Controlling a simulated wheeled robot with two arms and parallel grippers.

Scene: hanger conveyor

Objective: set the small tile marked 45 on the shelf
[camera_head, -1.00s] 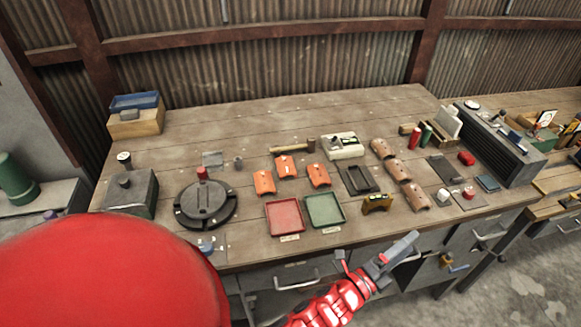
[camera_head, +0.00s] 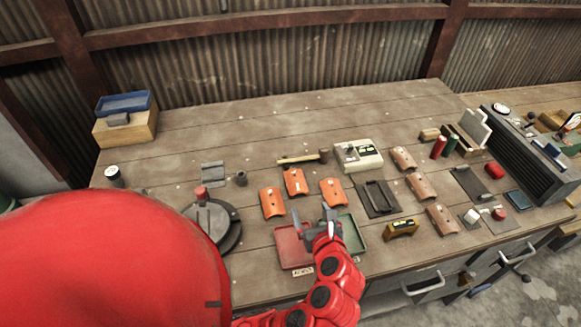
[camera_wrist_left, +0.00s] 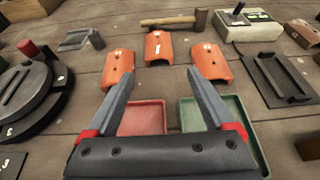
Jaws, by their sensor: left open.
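Three small orange curved tiles lie on the workbench: left (camera_head: 272,203), middle (camera_head: 294,182) and right (camera_head: 334,192). Each bears a small pale mark; I cannot read 45 on any. Three brown curved tiles, back (camera_head: 403,158), middle (camera_head: 420,186) and front (camera_head: 441,219), lie further right. My left gripper (camera_head: 322,226) is open and empty above the red and green trays, on the near side of the orange tiles. In the left wrist view its fingers (camera_wrist_left: 160,74) point toward the middle orange tile (camera_wrist_left: 158,48). I cannot make out a shelf. My right gripper is out of view.
The red tray (camera_head: 290,248) and green tray (camera_head: 356,238) are partly hidden by my left arm. A round dark turntable (camera_head: 228,234) stands left, a hammer (camera_head: 303,158) behind the tiles, a yellow-brown box (camera_head: 401,230) right. The back of the bench is mostly clear.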

